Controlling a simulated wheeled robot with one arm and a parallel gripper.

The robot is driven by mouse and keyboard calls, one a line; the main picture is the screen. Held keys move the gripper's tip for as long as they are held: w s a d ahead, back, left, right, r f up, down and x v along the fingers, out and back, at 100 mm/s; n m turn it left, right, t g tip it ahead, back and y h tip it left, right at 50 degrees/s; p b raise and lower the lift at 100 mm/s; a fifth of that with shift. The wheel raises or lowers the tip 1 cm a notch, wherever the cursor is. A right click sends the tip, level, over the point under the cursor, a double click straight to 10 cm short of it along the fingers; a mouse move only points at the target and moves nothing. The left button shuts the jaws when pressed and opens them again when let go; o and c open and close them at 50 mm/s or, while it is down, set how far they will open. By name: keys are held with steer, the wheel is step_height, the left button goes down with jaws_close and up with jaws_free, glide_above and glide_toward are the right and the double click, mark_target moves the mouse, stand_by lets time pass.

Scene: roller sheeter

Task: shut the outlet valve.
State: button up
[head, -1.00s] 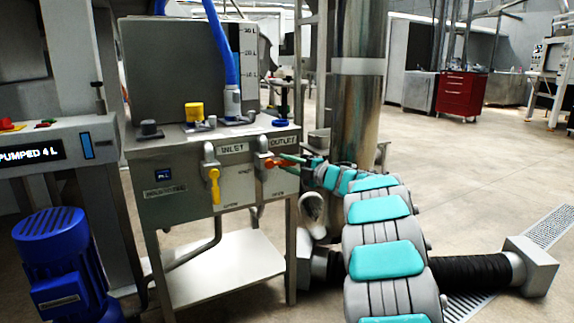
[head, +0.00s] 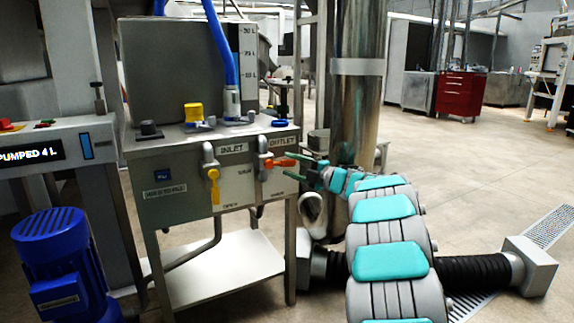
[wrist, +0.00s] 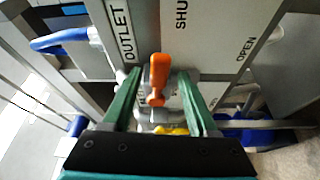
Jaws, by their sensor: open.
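The outlet valve's orange handle (head: 280,163) sits on the front of the grey cabinet, below the OUTLET label (head: 279,140). In the head view it lies roughly level, its free end to the right. My gripper (head: 291,167) is open, its green fingers at the free end of the handle. In the wrist view the orange handle (wrist: 158,80) stands between the two spread fingers of my gripper (wrist: 159,76), with a gap on each side. The SHUT (wrist: 183,14) and OPEN (wrist: 246,47) labels show on the panel there.
The inlet valve's yellow handle (head: 214,187) hangs down to the left on the same cabinet (head: 180,215). A steel column (head: 356,110) stands close behind my arm. A blue motor (head: 60,255) is at the lower left. Open floor (head: 465,170) lies to the right.

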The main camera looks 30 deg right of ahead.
steer(key=v, duration=0.5)
steer(key=shift+s, duration=0.25)
steer(key=shift+r, duration=0.1)
steer(key=shift+c, duration=1.3)
steer(key=shift+d+r+n+h+p, duration=0.2)
steer(key=shift+n+h+p, duration=0.45)
steer(key=shift+n+h, duration=0.2)
steer(key=shift+c, duration=1.4)
steer(key=shift+s+n+h+p, duration=0.2)
steer(key=shift+n+h+p, duration=0.25)
steer(key=shift+n, duration=0.3)
steer(key=shift+c, duration=0.8)
steer(key=n+h, duration=0.1)
steer(key=s+n+g+p, duration=0.1)
steer(key=n, duration=0.1)
steer(key=shift+f+h, duration=0.15)
steer(key=shift+h, duration=0.25)
jaws_close()
steer(key=shift+s+a+f+n+g+h+p, duration=1.05)
steer(key=shift+a+f+n+p, duration=0.3)
steer(key=shift+n, duration=2.55)
steer(key=w+p, duration=0.3)
steer(key=w, duration=0.5)
steer(key=shift+w+d+r, duration=0.15)
steer(key=shift+w+r, duration=0.1)
steer(key=shift+r, duration=0.2)
